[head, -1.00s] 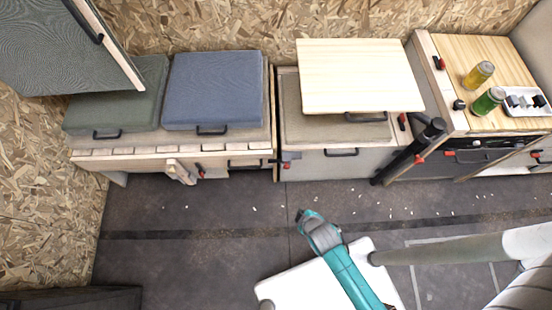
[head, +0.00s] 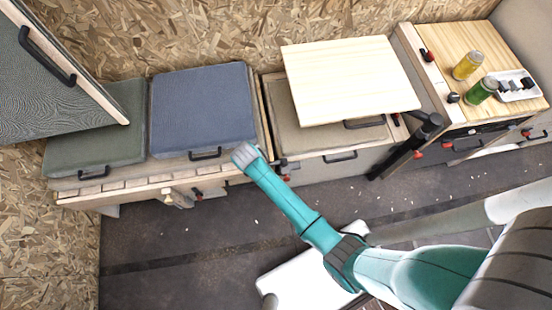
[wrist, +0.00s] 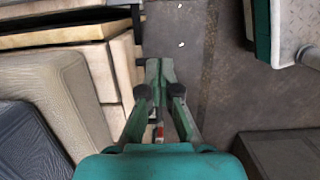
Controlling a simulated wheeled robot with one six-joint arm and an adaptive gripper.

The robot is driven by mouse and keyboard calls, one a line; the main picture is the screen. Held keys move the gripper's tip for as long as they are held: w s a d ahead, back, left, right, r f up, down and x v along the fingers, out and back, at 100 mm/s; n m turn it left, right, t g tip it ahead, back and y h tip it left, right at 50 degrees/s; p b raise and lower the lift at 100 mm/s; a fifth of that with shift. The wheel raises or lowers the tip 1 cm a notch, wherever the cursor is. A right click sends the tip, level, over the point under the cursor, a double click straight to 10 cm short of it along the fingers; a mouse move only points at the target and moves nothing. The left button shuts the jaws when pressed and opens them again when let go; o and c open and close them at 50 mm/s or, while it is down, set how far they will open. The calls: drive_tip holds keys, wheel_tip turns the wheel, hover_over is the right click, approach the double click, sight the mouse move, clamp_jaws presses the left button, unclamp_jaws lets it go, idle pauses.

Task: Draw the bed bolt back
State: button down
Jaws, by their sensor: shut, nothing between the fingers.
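The slatted bed front (head: 140,190) runs below the blue cushion. Small dark latches with red ends sit low on it, one (head: 198,194) near a pale wooden block and one (head: 285,177) at the right end; I cannot tell which is the bed bolt. My arm reaches over the bed's right front corner. My gripper (wrist: 160,66) is shut and empty in the wrist view, its fingertips together beside the pale bed edge. A small red part (wrist: 159,132) shows between the finger bases. In the head view the wrist hides the fingers.
A blue cushion (head: 204,110) and green cushion (head: 95,125) lie on the bed. A pale board (head: 345,78) covers the box to the right. A counter (head: 500,50) holds two cans. A dark hinged panel (head: 50,85) hangs at left.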

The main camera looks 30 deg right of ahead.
drive_tip(key=shift+w+a+r, duration=0.15)
drive_tip(key=shift+w+r, duration=0.05)
drive_tip(key=shift+w, duration=0.25)
drive_tip(key=s+d+f, duration=0.2)
drive_tip(key=d+f, duration=0.4)
drive_tip(key=f, duration=0.4)
drive_tip(key=shift+f, duration=0.3)
drive_tip(key=shift+s+d, duration=0.25)
drive_tip(key=shift+d, duration=0.55)
drive_tip(key=shift+s+d, duration=0.3)
drive_tip(key=shift+d, duration=0.5)
drive_tip(key=shift+s+d, duration=0.25)
drive_tip(key=shift+d, duration=0.55)
